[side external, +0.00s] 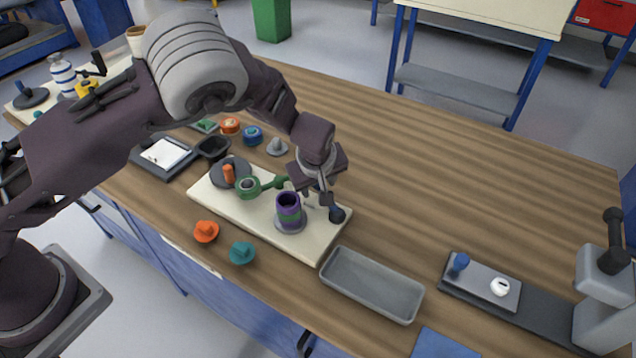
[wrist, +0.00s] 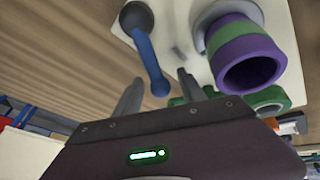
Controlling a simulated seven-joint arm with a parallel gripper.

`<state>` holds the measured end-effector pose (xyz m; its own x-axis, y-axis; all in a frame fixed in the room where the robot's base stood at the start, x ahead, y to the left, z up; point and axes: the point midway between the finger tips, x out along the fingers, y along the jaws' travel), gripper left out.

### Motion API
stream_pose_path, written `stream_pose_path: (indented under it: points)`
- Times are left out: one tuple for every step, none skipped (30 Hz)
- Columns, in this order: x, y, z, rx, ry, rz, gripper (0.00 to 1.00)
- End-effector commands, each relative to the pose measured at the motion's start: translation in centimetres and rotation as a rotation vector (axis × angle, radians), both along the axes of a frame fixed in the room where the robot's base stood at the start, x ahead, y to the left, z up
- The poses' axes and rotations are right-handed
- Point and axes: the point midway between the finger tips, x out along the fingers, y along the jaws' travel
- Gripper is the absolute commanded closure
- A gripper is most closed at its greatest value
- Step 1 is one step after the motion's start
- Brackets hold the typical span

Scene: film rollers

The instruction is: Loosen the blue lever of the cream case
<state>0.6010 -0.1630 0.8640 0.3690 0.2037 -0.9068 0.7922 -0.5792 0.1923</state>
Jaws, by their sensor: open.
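The cream case (side external: 322,238) is a flat cream slab lying on the wooden table. Its blue lever shows in the wrist view (wrist: 152,58) as a blue bar with a dark round end; in the side view its dark blue knob (side external: 338,214) is at the case's right end. My gripper (side external: 316,195) is over that end, fingers pointing down. In the wrist view my gripper (wrist: 160,79) is open and empty, with the lever's near tip appearing between the fingertips. I cannot tell the height gap. A purple and green roller (side external: 289,211) stands close beside it.
A green ring-ended arm (side external: 250,187) and an orange peg (side external: 229,175) on a dark disc are further left on the case. An orange knob (side external: 206,231) and teal knob (side external: 242,252) lie in front. A grey tray (side external: 372,284) is at the right.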

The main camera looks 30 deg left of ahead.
Motion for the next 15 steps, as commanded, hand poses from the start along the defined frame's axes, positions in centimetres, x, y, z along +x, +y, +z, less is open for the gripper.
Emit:
stream_pose_path:
  points:
    - [-0.1,-0.1,0.2,0.0,-0.001,0.0,0.52]
    - [-0.2,-0.1,0.5,0.0,-0.001,-0.001,0.52]
    - [-0.4,-0.3,1.1,-0.001,-0.001,-0.002,0.52]
    - [-0.6,-0.4,1.6,0.0,-0.001,-0.003,0.52]
    - [-0.8,-0.6,2.3,-0.002,-0.003,-0.002,0.52]
    - [-1.2,-0.8,3.1,-0.001,-0.002,-0.001,0.52]
    - [-1.4,-0.9,3.7,-0.002,-0.003,-0.002,0.52]
    - [-1.6,-1.0,4.2,-0.002,-0.003,-0.002,0.52]
    - [-1.9,-1.2,4.9,-0.001,-0.002,-0.003,0.52]
    - [-2.1,-1.3,5.3,-0.001,-0.002,-0.003,0.52]
    - [-2.2,-1.3,5.6,-0.001,-0.001,-0.002,0.52]
    - [-2.4,-1.4,6.0,-0.002,-0.001,-0.001,0.52]
    - [-2.5,-1.5,6.2,-0.001,0.0,-0.001,0.52]
    - [-2.6,-1.5,6.3,-0.001,-0.001,0.001,0.52]
    - [-2.6,-1.5,6.4,0.0,0.0,0.001,0.52]
